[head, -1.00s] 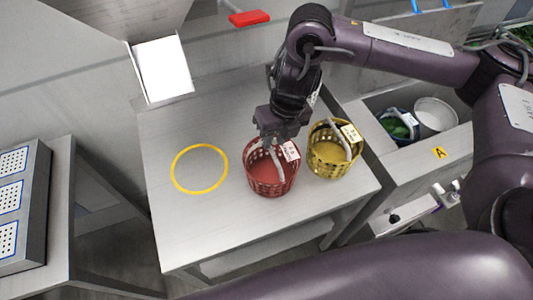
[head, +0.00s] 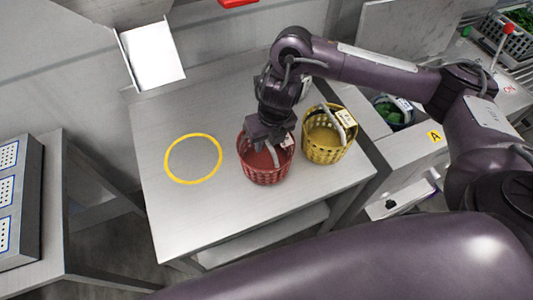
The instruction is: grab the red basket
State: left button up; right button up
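The red basket (head: 264,171) stands upright on the metal table, just left of the yellow basket (head: 326,146). It has a perforated wall, a grey handle and a white tag. My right gripper (head: 268,146) is directly over the red basket, fingers pointing down at the handle near its rim. The fingertips are partly hidden by the gripper body and handle, so I cannot tell whether they are closed on it. My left gripper is not in view.
A yellow ring (head: 193,158) marks a clear spot on the table (head: 215,215) left of the red basket. The yellow basket stands close on the right. A basin with a blue container (head: 396,112) lies further right. Another metal stand (head: 50,205) is at far left.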

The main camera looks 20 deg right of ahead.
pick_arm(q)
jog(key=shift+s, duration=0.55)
pick_arm(e)
grip_shut()
